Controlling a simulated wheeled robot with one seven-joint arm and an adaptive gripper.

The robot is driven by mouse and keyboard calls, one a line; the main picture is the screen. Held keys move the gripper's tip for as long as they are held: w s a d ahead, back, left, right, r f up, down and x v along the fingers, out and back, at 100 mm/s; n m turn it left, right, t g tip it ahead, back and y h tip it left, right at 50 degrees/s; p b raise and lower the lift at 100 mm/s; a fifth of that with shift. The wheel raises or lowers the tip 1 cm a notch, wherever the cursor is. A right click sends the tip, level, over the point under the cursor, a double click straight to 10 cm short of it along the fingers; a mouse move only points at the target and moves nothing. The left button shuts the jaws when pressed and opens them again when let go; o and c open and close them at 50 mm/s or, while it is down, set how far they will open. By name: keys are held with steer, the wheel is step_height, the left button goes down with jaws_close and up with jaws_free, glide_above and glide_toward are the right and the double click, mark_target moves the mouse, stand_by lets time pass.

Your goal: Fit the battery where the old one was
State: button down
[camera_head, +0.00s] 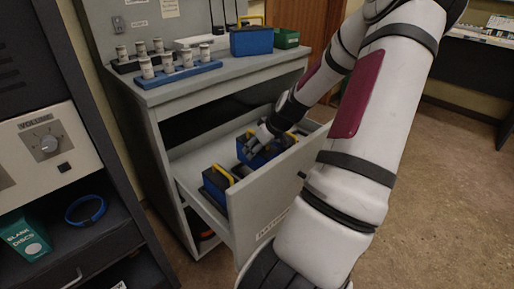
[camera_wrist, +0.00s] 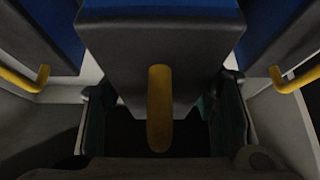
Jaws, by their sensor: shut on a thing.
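My gripper (camera_head: 262,136) reaches down into an open grey drawer (camera_head: 268,205) of the cabinet. It is shut on a blue and dark grey battery with a yellow handle. In the wrist view this battery (camera_wrist: 160,30) fills the middle, with a finger on each side. Another blue battery (camera_head: 214,188) with a yellow handle lies in the drawer nearer the left. In the wrist view, blue batteries with yellow handles flank the held one on the left (camera_wrist: 45,35) and right (camera_wrist: 275,35). My arm hides part of the drawer. I cannot tell whether the held battery touches the drawer floor.
On the cabinet top stand a blue box (camera_head: 251,42) with a yellow handle, a green box (camera_head: 287,39) and several small cylinders in a blue rack (camera_head: 180,74). At the left is a console with a volume knob (camera_head: 48,143). The floor at the right is clear.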

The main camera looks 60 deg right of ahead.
mark_target(268, 149)
steer(key=shift+f+b, duration=0.95)
steer(key=shift+f, duration=1.9)
steer(key=c, duration=0.6)
jaws_free()
steer(key=shift+f, duration=0.15)
steer(key=p+v, duration=0.3)
steer(key=v, duration=0.4)
steer(key=shift+s+r, duration=0.15)
steer(key=shift+r, duration=0.2)
steer(key=shift+a, duration=0.1)
